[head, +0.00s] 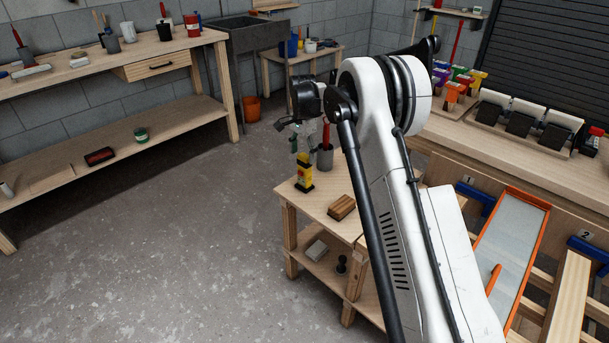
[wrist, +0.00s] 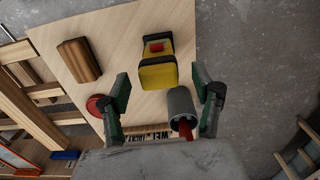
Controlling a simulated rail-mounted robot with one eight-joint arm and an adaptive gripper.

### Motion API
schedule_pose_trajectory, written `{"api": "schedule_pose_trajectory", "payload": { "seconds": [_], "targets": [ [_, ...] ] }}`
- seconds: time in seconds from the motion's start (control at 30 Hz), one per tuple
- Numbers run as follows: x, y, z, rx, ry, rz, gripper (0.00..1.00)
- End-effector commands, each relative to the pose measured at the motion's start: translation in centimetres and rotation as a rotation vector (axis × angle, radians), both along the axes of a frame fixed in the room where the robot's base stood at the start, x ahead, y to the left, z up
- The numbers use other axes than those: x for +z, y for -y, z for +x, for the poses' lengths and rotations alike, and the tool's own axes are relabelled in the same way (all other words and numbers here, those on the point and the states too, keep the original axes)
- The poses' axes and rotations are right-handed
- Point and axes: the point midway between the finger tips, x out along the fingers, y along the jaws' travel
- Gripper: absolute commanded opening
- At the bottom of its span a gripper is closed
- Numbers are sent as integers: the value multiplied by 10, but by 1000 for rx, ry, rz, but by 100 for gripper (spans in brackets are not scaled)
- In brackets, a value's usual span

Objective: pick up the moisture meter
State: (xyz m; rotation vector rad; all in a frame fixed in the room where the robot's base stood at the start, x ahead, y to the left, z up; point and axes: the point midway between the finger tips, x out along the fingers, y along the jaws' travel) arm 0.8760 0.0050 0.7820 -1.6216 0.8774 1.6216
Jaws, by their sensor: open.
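The moisture meter (head: 304,174), a yellow and black device, stands upright on the small wooden table (head: 320,203). It also shows in the wrist view (wrist: 158,75), with a red part near its top end. My gripper (head: 305,140) is above the table, over the meter in the head view. In the wrist view my gripper (wrist: 165,95) is open, its two fingers apart with nothing held between them. The meter lies beyond the fingertips there, apart from both. A grey cup (wrist: 180,101) with something red in it shows close by the right finger.
A brown wooden block (head: 342,207) lies on the same table, right of the meter. A red round thing (wrist: 97,105) is beside the left finger. A lower shelf (head: 325,268) holds small items. Open concrete floor (head: 180,240) is on the left.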

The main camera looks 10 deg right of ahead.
Motion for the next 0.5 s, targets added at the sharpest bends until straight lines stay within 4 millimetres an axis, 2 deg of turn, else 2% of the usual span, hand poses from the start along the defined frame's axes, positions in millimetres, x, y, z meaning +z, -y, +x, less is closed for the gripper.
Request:
{"api": "schedule_pose_trajectory", "payload": {
  "seconds": [0.17,0.33,0.5],
  "targets": [
    [-16,3,0,-1,0,0,62],
    [-41,5,1,0,0,0,62],
    [-51,5,0,0,0,0,62]
  ]
}}
